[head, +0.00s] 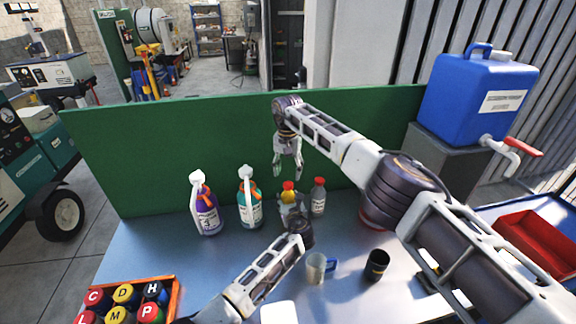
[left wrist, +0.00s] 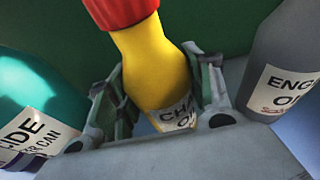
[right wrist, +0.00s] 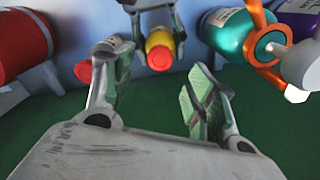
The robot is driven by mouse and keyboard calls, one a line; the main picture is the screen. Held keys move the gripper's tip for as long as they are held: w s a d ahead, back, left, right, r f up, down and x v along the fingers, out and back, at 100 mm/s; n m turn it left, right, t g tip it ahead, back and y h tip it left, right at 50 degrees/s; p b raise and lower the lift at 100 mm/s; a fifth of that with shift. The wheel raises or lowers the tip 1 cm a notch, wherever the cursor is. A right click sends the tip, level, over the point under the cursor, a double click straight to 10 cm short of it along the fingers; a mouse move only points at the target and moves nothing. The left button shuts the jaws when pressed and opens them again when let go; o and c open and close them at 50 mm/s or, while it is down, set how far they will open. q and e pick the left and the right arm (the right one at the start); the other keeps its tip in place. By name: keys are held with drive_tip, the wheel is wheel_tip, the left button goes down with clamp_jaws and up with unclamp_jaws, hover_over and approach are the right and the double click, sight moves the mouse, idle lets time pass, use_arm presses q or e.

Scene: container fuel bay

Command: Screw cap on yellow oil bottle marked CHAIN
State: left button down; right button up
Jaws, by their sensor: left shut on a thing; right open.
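The yellow oil bottle (head: 287,195) stands upright on the table, its label partly reading "CHA" in the left wrist view (left wrist: 155,65). A red cap (head: 288,185) sits on its top; I cannot tell how tight it is. The cap also shows in the right wrist view (right wrist: 160,58). My left gripper (head: 291,206) is shut around the bottle's body, with a finger on each side. My right gripper (head: 288,172) is open and empty above the bottle, pointing down; its fingers also show in the right wrist view (right wrist: 155,100), apart from the cap.
A grey engine oil bottle (head: 318,197) stands close on the right. Teal (head: 250,208) and purple (head: 206,216) spray bottles stand left. A green panel (head: 200,150) closes the back. A clear mug (head: 316,267), a black cup (head: 377,265) and a crate of lettered caps (head: 174,290) are in front.

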drive_tip(key=shift+r, duration=0.95)
use_arm(q)
drive_tip(key=c, duration=0.5)
unclamp_jaws()
drive_tip(key=shift+c, duration=0.2)
drive_tip(key=shift+s, duration=0.15)
drive_tip(key=v, duration=1.1)
drive_tip(key=shift+s+r, duration=0.15)
drive_tip(key=shift+s, duration=0.15)
drive_tip(key=shift+d, duration=0.1)
